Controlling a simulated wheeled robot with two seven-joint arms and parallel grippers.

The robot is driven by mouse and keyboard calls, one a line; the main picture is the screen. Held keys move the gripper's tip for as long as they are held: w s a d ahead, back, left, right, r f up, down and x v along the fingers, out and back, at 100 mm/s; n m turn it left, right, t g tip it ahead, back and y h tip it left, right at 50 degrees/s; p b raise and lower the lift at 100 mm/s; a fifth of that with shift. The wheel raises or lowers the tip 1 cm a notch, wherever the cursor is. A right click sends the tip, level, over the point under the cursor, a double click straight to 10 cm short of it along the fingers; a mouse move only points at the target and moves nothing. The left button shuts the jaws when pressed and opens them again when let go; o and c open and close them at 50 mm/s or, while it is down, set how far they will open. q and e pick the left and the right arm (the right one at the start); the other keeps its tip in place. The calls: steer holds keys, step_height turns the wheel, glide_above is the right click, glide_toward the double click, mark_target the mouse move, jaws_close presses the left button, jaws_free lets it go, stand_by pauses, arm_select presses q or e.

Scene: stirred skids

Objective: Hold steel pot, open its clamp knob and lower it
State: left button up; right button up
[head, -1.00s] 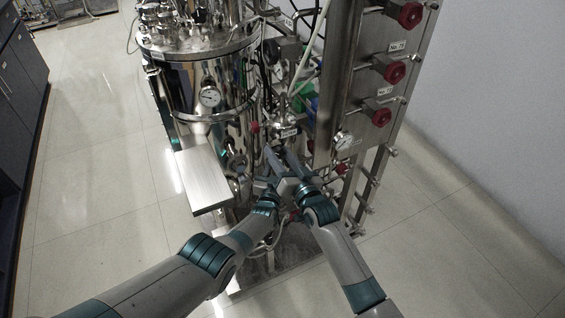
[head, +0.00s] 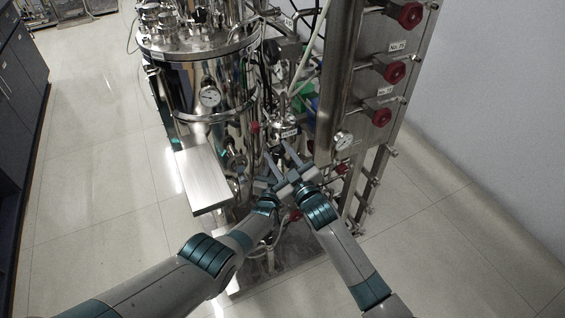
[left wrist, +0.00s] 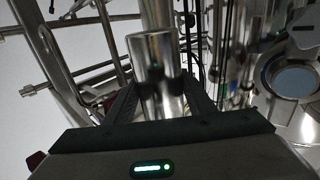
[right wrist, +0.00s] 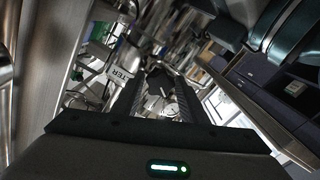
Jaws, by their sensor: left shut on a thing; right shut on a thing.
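The steel pot (left wrist: 156,62) is a small shiny cylinder in the left wrist view, upright between the fingers of my left gripper (left wrist: 160,98), which is shut on it. In the right wrist view a dark lobed knob (right wrist: 158,84), which looks like the clamp knob, sits between the fingers of my right gripper (right wrist: 155,98); that gripper is shut on it. In the head view my left gripper (head: 270,171) and right gripper (head: 294,156) are close together, low at the front of the steel rig. The pot and knob are hard to make out there.
A large steel vessel (head: 208,75) with a gauge stands left of my grippers. A flat metal plate (head: 204,181) juts out in front of it. A panel with red handwheels (head: 382,68) stands to the right. Open tiled floor (head: 95,180) lies on the left.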

steer(key=o, duration=0.7)
steer(key=shift+f, duration=0.15)
steer(key=m, duration=0.4)
steer(key=shift+m, duration=0.6)
steer(key=m, duration=0.5)
